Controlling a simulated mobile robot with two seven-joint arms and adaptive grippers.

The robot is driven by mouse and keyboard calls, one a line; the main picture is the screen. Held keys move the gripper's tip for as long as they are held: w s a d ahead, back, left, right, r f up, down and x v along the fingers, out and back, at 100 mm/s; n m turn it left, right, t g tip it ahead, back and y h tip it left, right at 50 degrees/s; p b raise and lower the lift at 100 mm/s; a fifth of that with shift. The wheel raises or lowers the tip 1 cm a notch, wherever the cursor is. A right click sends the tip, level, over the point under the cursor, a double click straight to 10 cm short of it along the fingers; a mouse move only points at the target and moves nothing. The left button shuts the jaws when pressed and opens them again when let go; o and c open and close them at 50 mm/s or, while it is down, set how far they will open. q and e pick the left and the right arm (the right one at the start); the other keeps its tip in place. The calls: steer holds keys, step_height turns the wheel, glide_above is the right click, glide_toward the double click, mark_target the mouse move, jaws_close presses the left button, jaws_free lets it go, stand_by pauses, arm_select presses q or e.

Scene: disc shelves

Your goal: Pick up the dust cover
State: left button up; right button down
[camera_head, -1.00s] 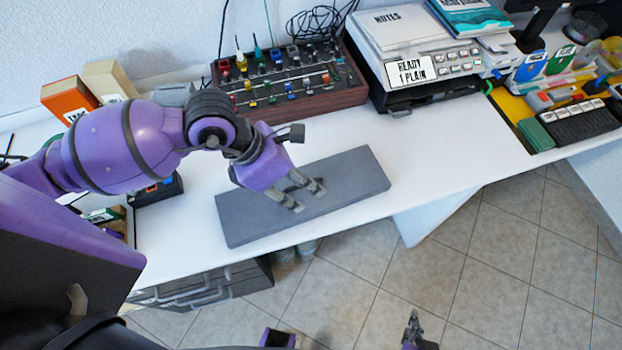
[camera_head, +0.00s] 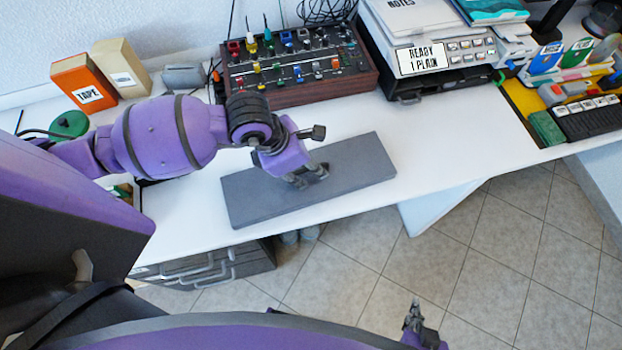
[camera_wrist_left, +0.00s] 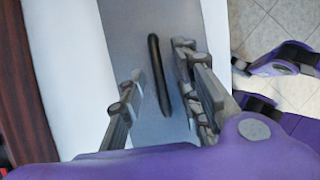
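The dust cover (camera_head: 356,170) looks like a flat grey slab lying on the white table near its front edge. It also fills the middle of the left wrist view (camera_wrist_left: 122,45), where a dark bar-like handle (camera_wrist_left: 157,75) shows on it. My left gripper (camera_head: 309,178) is over the middle of the cover, pointing down. In the left wrist view its two fingers (camera_wrist_left: 158,95) are apart, one on each side of the handle, with gaps between. Contact with the cover cannot be told. My right gripper (camera_head: 413,318) is low at the bottom, over the floor, away from the cover; its fingers are too small to read.
A mixer-like console (camera_head: 300,68) and a label printer (camera_head: 425,58) stand behind the cover. An orange tape box (camera_head: 83,88) and a beige box (camera_head: 122,68) are at the back left. The tabletop right of the cover (camera_head: 450,125) is clear.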

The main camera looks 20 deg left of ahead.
arm_select(q)
jaws_close()
steer(key=shift+r, duration=0.2)
